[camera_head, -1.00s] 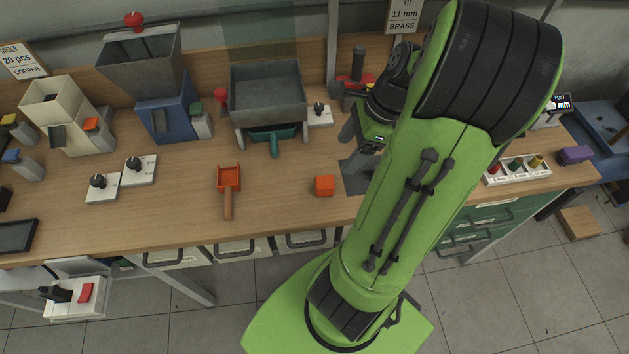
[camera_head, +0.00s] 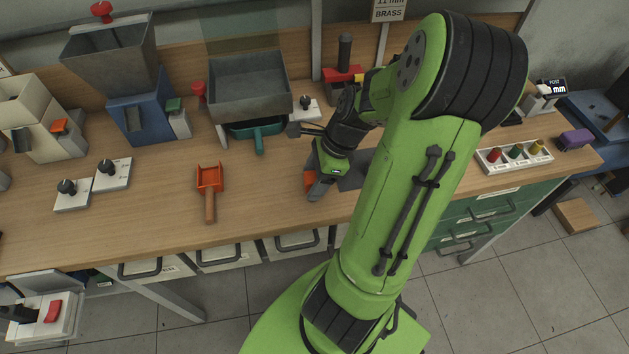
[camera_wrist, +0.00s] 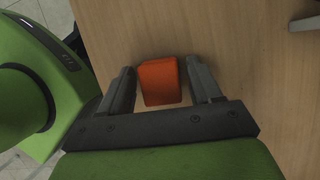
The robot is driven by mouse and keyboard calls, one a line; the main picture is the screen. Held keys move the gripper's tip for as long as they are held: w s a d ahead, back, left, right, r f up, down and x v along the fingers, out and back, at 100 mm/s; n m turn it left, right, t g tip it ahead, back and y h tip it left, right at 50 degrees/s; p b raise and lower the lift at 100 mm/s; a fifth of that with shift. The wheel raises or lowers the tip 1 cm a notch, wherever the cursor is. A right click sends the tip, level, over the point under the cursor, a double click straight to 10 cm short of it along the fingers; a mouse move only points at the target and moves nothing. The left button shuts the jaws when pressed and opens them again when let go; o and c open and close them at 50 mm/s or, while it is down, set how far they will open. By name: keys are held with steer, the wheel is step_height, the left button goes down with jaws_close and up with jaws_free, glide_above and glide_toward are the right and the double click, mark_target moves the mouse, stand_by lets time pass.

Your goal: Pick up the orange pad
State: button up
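The orange pad (camera_wrist: 159,82) is a small block on the wooden bench. In the wrist view it sits between the two fingers of my gripper (camera_wrist: 162,88), with narrow gaps on both sides. The fingers are apart, so my gripper is open. In the head view my gripper (camera_head: 319,187) is low over the bench, and only a sliver of the orange pad (camera_head: 309,181) shows beside a finger. I cannot tell the fingertips' exact height above the bench.
An orange scoop (camera_head: 209,187) with a wooden handle lies left of my gripper. A grey tray stand (camera_head: 249,92) with a teal scoop (camera_head: 258,130) is behind. A white rack (camera_head: 513,156) with coloured pieces stands at the right. The bench between orange scoop and gripper is clear.

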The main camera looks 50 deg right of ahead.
mark_target(314, 176)
steer(key=c, duration=0.8)
steer(key=shift+r, duration=0.1)
step_height(314, 176, up, 10)
steer(key=p, duration=0.5)
steer(key=o, duration=0.4)
steer(key=c, duration=0.3)
